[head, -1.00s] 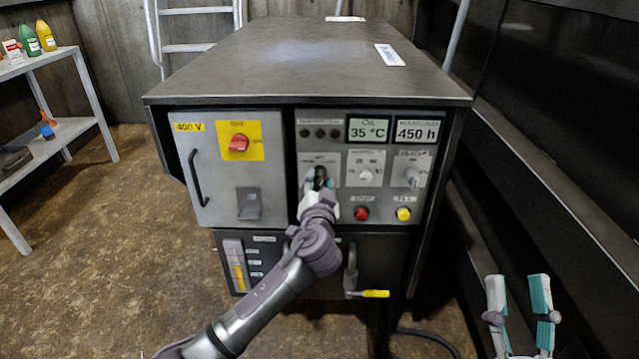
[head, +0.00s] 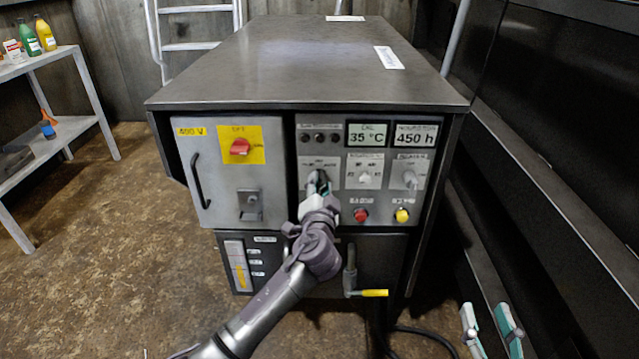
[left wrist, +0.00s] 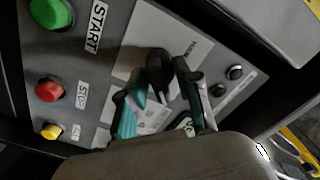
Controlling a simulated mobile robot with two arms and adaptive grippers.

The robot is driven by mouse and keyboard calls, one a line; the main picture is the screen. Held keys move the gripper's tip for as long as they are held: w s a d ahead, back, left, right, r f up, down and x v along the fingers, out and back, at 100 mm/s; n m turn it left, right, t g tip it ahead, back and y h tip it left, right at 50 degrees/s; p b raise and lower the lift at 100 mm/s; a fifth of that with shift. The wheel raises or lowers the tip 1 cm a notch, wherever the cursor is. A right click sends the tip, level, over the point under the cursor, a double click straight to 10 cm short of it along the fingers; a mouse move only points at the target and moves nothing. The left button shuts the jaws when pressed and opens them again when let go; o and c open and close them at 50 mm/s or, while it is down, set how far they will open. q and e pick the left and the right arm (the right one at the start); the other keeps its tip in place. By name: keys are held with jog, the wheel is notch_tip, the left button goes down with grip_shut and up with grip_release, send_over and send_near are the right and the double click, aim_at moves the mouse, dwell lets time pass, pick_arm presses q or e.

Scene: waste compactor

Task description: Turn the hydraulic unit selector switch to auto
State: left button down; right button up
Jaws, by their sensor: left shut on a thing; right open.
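The selector switch is a black knob (left wrist: 158,68) on a pale label plate of the grey control panel (head: 385,208). My left gripper (head: 317,184) is at the panel and shut on this knob, with a teal-lined finger on either side in the left wrist view (left wrist: 152,84). The fingers hide most of the knob in the head view, and I cannot tell which mark it points to. My right gripper (head: 488,320) is open and empty at the lower right, apart from the cabinet.
Nearby are a red button (head: 360,215), a yellow button (head: 402,215), a green start button (left wrist: 50,12) and two grey knobs (head: 364,176) (head: 410,178). A red switch (head: 240,147) is on the left door. A yellow-handled lever (head: 372,293) sits below.

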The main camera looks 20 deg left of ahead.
pick_arm(q)
jog(key=c, duration=1.2)
grip_release()
jog(key=v, duration=1.2)
